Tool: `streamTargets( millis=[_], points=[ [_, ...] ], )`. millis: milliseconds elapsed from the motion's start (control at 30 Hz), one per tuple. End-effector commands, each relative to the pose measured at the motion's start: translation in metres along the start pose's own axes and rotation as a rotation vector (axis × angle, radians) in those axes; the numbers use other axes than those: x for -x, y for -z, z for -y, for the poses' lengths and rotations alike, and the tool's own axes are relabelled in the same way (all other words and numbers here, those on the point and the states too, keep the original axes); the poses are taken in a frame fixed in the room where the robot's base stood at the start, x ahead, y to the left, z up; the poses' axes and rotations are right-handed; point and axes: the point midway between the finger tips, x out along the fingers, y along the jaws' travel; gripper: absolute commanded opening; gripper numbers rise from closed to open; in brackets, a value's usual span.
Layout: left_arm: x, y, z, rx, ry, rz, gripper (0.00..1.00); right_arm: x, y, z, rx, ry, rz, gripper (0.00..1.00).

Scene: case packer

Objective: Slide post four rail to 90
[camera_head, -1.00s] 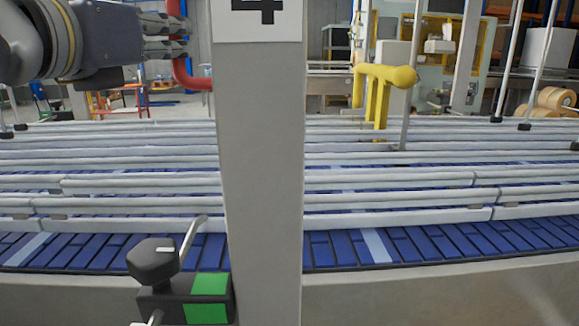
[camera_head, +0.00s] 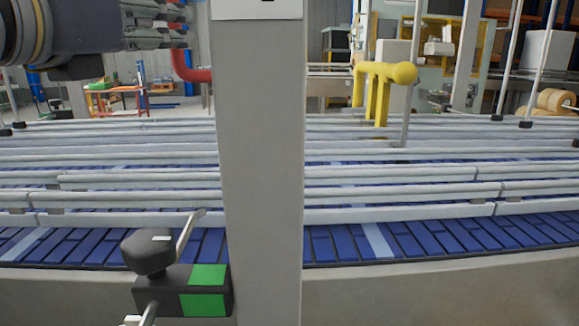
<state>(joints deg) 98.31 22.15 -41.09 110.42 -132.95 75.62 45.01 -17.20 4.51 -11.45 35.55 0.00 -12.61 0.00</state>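The grey post (camera_head: 262,170) stands upright in the middle of the head view, in front of the conveyor. Its white label (camera_head: 257,9) is cut off at the top edge. A black clamp block with green faces (camera_head: 206,290) sits at the post's lower left, with a black knob (camera_head: 149,251) and a metal rod (camera_head: 187,238). White guide rails (camera_head: 400,215) run across the conveyor behind the post. My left gripper (camera_head: 184,26) is at the upper left, above and away from the clamp, its fingers pointing right; its opening is unclear. My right gripper is not in view.
Blue conveyor slats (camera_head: 340,243) run left to right under the rails. A red pipe (camera_head: 188,65) is behind my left gripper. The space in front of the clamp looks clear.

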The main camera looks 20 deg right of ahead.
Motion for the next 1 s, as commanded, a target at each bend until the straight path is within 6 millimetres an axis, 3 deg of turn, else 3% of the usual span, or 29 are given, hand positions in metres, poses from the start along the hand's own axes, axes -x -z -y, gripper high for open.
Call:
streamTargets(
  millis=[533,1000],
  points=[
    [0.043,0.002,0.000,-0.001,0.000,0.001,0.40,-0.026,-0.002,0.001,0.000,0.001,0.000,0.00],
    [0.048,0.002,0.000,0.000,0.001,-0.001,0.40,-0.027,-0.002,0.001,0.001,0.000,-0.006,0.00]
  ],
)
